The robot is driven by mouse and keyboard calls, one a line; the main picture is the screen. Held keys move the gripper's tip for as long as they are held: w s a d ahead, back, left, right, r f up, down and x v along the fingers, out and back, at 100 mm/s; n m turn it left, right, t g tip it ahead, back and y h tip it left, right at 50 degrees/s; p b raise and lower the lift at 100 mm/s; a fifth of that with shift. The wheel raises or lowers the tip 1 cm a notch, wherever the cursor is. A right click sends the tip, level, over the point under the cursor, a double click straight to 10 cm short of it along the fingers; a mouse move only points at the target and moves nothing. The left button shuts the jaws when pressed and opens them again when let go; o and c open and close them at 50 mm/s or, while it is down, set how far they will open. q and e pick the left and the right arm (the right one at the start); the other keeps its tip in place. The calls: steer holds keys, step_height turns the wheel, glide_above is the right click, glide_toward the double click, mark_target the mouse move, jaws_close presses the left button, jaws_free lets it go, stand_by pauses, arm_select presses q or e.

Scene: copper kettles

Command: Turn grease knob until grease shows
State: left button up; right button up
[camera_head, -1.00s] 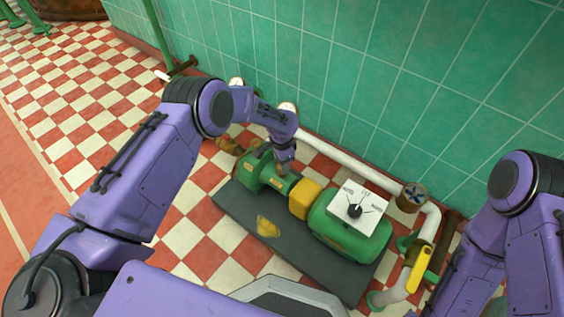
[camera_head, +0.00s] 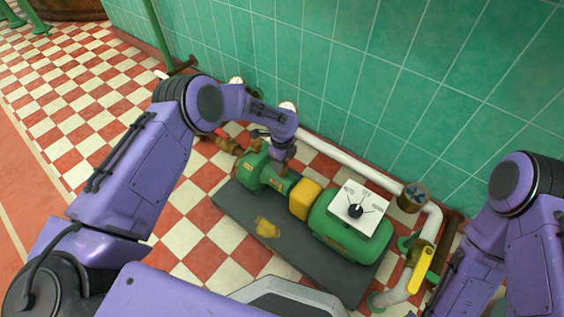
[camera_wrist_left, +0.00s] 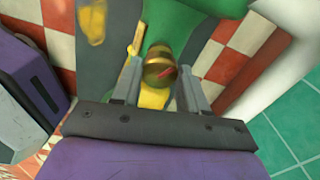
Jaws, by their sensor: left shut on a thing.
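The grease knob (camera_wrist_left: 159,70) is a round brass piece with a red mark on its top, in the left wrist view. It sits on the green pump body (camera_wrist_left: 165,25), which stands on the dark base plate in the head view (camera_head: 254,178). My left gripper (camera_wrist_left: 161,84) has one finger on each side of the knob and is shut on it. In the head view my left gripper (camera_head: 277,168) reaches down to the pump from above, and its wrist hides the knob. A yellow part (camera_wrist_left: 152,98) shows between the fingers below the knob. My right gripper is out of view.
A yellow block (camera_head: 305,199) joins the pump to a green motor (camera_head: 342,236) with a white dial box (camera_head: 359,208). A yellow patch (camera_head: 267,228) lies on the base plate (camera_head: 240,217). A white pipe (camera_head: 345,160) runs behind along the tiled wall. A yellow lever (camera_head: 421,271) stands at right.

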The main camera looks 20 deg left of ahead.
arm_select(q)
steer(key=shift+m, duration=1.1)
steer(key=o, duration=1.1)
steer(key=shift+c, duration=0.2)
step_height(320, 180, up, 10)
steer(key=p, duration=0.3)
steer(key=shift+r+p, duration=0.25)
steer(key=shift+p, duration=0.1)
